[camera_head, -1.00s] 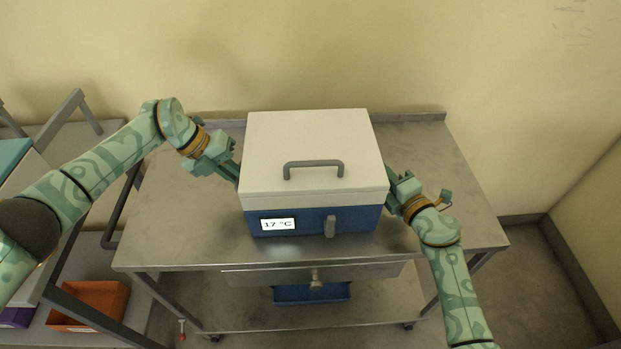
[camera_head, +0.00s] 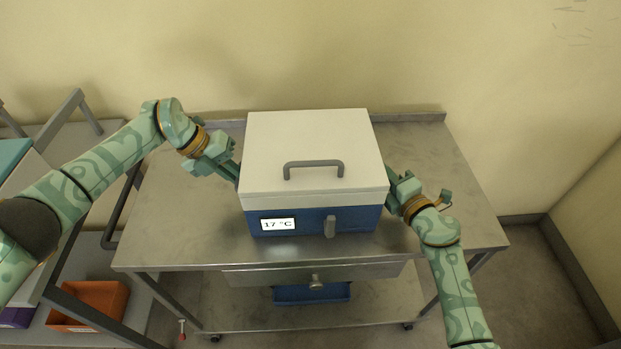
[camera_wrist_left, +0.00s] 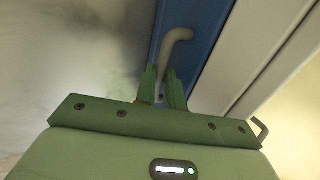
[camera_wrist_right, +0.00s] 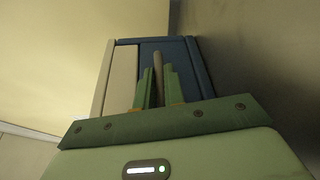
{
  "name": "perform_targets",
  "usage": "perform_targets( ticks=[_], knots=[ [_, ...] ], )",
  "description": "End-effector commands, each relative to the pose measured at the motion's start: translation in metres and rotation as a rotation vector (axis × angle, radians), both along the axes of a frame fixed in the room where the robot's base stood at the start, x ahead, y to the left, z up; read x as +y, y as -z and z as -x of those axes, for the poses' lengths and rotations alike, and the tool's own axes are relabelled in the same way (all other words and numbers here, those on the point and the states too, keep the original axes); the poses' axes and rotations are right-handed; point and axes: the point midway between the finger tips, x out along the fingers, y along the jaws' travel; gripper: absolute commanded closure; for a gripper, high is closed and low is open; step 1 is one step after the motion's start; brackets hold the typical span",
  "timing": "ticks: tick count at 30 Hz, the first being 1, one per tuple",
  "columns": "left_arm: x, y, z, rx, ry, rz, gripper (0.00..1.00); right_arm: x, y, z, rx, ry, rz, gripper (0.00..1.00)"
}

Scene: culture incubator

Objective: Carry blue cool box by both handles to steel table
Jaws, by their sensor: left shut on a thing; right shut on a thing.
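The blue cool box (camera_head: 350,218) has a white lid (camera_head: 315,145) with a grey top handle and a display reading 17 °C. It is upright at the steel table (camera_head: 185,225), over the middle of its top; I cannot tell whether its base touches the surface. My left gripper (camera_head: 236,172) is at the box's left side, and in the left wrist view its fingers (camera_wrist_left: 163,88) are shut on a grey side handle (camera_wrist_left: 174,50). My right gripper (camera_head: 388,180) is at the right side, and in the right wrist view its fingers (camera_wrist_right: 158,88) are shut on the other side handle (camera_wrist_right: 158,62).
A grey shelf cart with an orange bin (camera_head: 92,304) stands at the left. A drawer (camera_head: 300,274) and a lower shelf with a blue item (camera_head: 312,292) are under the table. The tabletop is bare on both sides of the box. A wall is close behind.

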Motion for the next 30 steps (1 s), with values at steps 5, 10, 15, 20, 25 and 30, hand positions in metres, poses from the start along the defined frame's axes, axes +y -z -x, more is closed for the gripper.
perform_targets(
  ticks=[5,10,15,20,25,30],
  knots=[
    [0.002,0.0,-0.001,-0.002,-0.002,-0.002,1.0,-0.001,0.002,0.001,0.004,0.002,0.003,1.0],
    [0.001,-0.002,-0.002,-0.004,-0.003,0.001,1.0,-0.001,0.0,0.0,0.0,0.002,0.001,1.0],
    [0.001,-0.008,-0.002,-0.007,-0.004,0.001,1.0,-0.001,-0.005,0.0,-0.002,0.003,0.001,1.0],
    [0.001,-0.025,-0.002,-0.017,-0.004,0.0,1.0,-0.001,-0.023,0.0,-0.012,0.002,0.002,1.0],
    [0.002,-0.049,-0.002,-0.028,-0.004,0.0,1.0,-0.001,-0.048,0.0,-0.024,0.002,0.001,1.0],
    [0.002,-0.068,-0.001,-0.037,-0.004,0.0,1.0,-0.001,-0.067,0.0,-0.033,0.002,0.001,1.0]
  ],
)
